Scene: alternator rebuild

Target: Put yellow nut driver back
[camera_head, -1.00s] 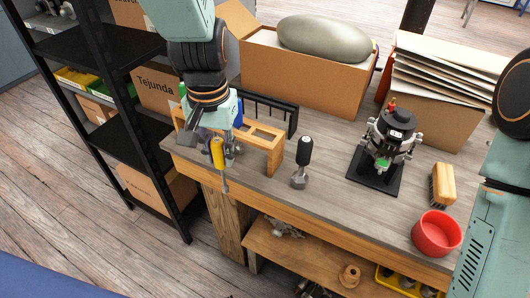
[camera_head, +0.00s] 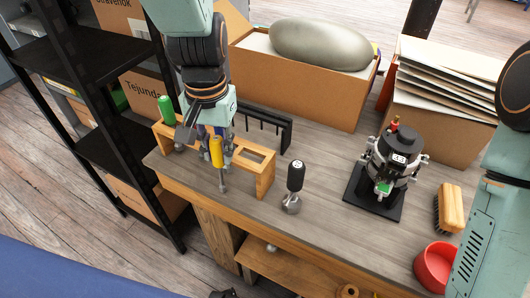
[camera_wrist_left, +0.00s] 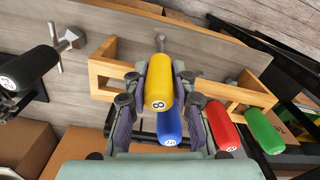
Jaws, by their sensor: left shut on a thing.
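My left gripper (camera_head: 216,152) is shut on the yellow nut driver (camera_head: 216,150), held roughly upright with its shaft down, at the front side of the wooden rack (camera_head: 262,180). In the left wrist view the yellow handle (camera_wrist_left: 159,82) sits between the fingers (camera_wrist_left: 160,88), its metal shaft pointing away across the rack (camera_wrist_left: 103,70). Whether the shaft touches anything is unclear. A blue driver (camera_wrist_left: 169,126), a red driver (camera_wrist_left: 222,124) and a green driver (camera_wrist_left: 264,130) are at the rack in that view. A square rack opening (camera_head: 254,154) shows empty. My right gripper is out of view.
A black rack (camera_head: 268,122) is behind. A brush (camera_head: 451,208) and red bowl (camera_head: 433,266) are at right; boxes line the back.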

